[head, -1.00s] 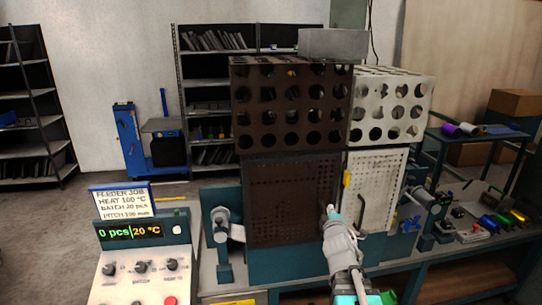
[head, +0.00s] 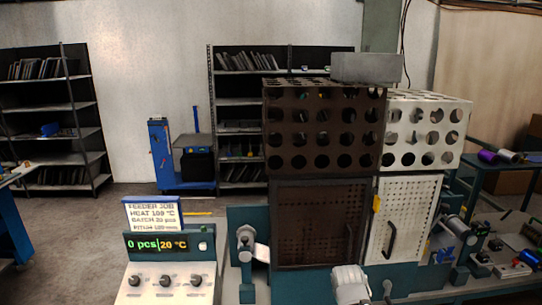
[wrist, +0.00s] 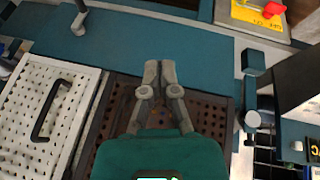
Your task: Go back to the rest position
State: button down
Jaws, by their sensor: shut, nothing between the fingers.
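My gripper (wrist: 159,76) shows in the wrist view with its two grey fingers together, shut and empty. It is in front of the brown perforated door (wrist: 208,117), over a teal surface (wrist: 195,47). In the head view the same brown door (head: 318,225) closes the lower front of the machine. Only a pale part of my arm shows at the bottom edge there, and the fingers cannot be made out.
The white perforated door (head: 404,217) with its black handle stands right of the brown one. A control panel (head: 168,250) reads 0 pcs and 20 °C. A side bench (head: 510,265) with tools is at right. Shelves (head: 60,120) stand behind, with open floor at left.

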jog(key=s+a+f+m+g+y, duration=0.1)
jog(key=s+a+g, duration=0.3)
jog(key=s, duration=0.4)
jog(key=shift+a+f+m+g+y, duration=0.3)
jog(key=shift+a+f+m+y, duration=0.15)
jog(key=shift+m, duration=0.35)
jog(key=shift+w, duration=0.1)
